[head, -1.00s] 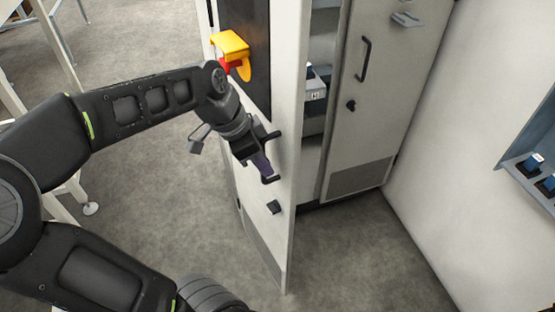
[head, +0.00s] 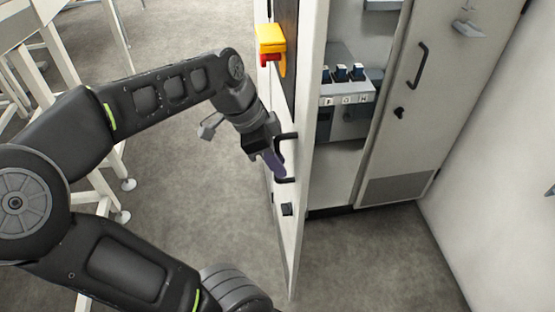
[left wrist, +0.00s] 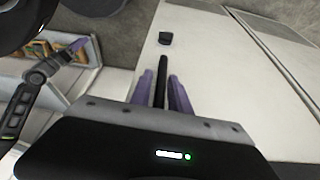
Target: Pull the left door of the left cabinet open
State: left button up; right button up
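The left cabinet door (head: 301,120) is pale grey and stands swung out, seen nearly edge-on in the head view. Its dark bar handle (head: 289,140) is on the outer face. My left gripper (head: 279,170) is at this handle. In the left wrist view the handle (left wrist: 160,80) runs between the two purple fingers, which sit close on both sides; the gripper (left wrist: 160,95) looks shut on it. A black latch (head: 287,209) is below the handle. Another gripper (left wrist: 78,45), seemingly my right, shows small in the left wrist view; its finger state is unclear.
A yellow and red switch (head: 271,45) sits high on the door. The cabinet interior shows a grey unit with blue-topped parts (head: 343,90). A pale wall (head: 480,150) is at the right, and a white-legged frame (head: 60,65) at the left.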

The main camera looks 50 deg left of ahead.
pick_arm(q)
jog(key=shift+o, duration=0.9)
jog(key=v, duration=0.7)
jog(key=shift+r, duration=0.35)
jog(key=shift+s+a, duration=0.1)
jog(key=shift+s, duration=0.1)
